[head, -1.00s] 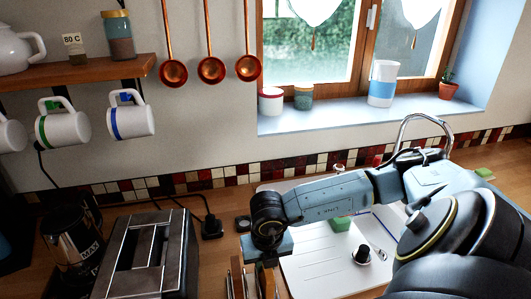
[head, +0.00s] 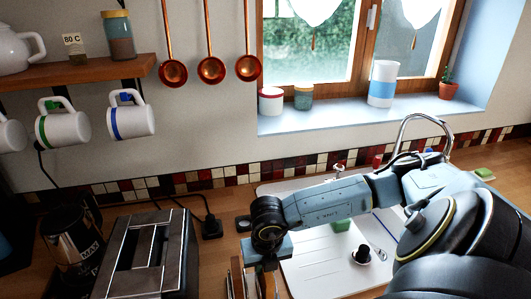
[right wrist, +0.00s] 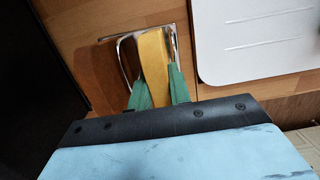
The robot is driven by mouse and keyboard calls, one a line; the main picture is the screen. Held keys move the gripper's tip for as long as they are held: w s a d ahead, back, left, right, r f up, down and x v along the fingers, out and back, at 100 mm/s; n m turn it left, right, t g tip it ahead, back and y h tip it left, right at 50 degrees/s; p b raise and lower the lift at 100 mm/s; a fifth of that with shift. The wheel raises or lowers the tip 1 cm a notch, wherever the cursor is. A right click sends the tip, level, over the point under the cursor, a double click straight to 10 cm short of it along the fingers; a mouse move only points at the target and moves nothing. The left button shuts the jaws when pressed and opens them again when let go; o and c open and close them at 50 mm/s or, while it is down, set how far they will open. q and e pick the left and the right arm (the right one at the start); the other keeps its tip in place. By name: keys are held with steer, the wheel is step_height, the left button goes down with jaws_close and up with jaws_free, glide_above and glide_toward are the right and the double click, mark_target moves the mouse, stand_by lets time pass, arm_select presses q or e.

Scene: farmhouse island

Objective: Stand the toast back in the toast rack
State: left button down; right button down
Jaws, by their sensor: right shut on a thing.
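The toast (right wrist: 155,60), a yellow-tan slice seen nearly edge-on, is between the green fingers of my right gripper (right wrist: 158,88) in the right wrist view. The gripper is shut on it. The shiny wire toast rack (right wrist: 122,52) shows beside and behind the slice; I cannot tell whether the slice rests on its base. In the head view my right gripper (head: 262,270) points down at the bottom edge, and a brown slice edge (head: 237,278) shows just left of it. The rack is mostly hidden there. My left gripper is not in view.
A metal toaster (head: 150,255) stands close on the left, with a dark kettle (head: 72,245) beyond it.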

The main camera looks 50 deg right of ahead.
mark_target(269, 275)
steer(key=shift+f, duration=0.2)
steer(key=c, duration=0.7)
jaws_free()
steer(key=shift+o, duration=0.2)
steer(key=shift+s, duration=0.1)
steer(key=shift+s+a+r, duration=0.45)
steer(key=shift+s+r, duration=0.1)
steer(key=shift+s, duration=0.1)
steer(key=shift+s+a, duration=0.55)
steer(key=shift+s, duration=0.1)
steer(key=s+a+f, duration=0.1)
steer(key=s+a, duration=0.6)
steer(key=s, duration=0.3)
steer(key=shift+a+f, duration=0.15)
steer(key=shift+f, duration=0.1)
